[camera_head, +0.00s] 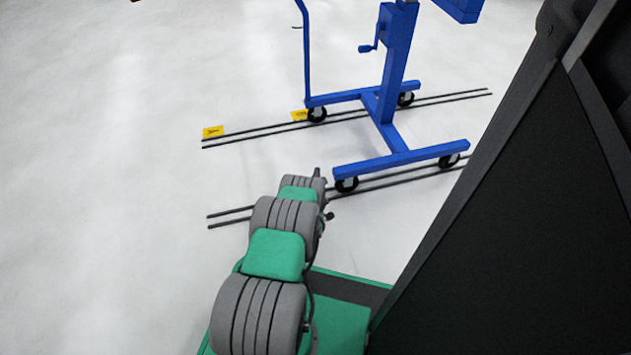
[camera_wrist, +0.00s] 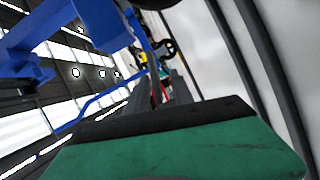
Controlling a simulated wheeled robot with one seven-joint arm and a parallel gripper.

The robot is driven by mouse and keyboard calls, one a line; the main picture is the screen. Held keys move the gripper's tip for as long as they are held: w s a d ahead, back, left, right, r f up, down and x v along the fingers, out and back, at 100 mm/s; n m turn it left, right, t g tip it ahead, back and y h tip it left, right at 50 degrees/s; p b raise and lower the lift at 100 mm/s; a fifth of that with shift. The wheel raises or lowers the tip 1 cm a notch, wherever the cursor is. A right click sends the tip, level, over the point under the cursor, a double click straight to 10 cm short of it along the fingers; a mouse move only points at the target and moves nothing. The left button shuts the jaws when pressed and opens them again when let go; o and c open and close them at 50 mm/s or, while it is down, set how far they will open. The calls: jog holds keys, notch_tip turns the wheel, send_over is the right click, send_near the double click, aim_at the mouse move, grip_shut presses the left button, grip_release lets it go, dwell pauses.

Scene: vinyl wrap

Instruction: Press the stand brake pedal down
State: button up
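The blue stand (camera_head: 390,75) is upright on casters at the upper middle of the head view. Its near crossbar (camera_head: 400,160) runs between two black casters. Part of the blue stand (camera_wrist: 100,20) fills the upper left of the wrist view, with a caster (camera_wrist: 166,47) near its top middle. I cannot make out a brake pedal for certain in either view. My grey and green arm reaches up from the bottom. My gripper (camera_head: 317,173) is at its far end, short of the near-left caster (camera_head: 346,185) and apart from it. Its fingers cannot be told apart.
Two pairs of dark rails (camera_head: 245,132) lie on the pale floor under the stand. Yellow tags (camera_head: 213,131) mark the far rails. A large black panel (camera_head: 500,230) blocks the right side. The floor at left is clear.

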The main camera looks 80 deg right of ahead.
jog(key=shift+w+d, duration=0.1)
jog(key=shift+d, duration=0.35)
grip_shut()
dwell(0.3)
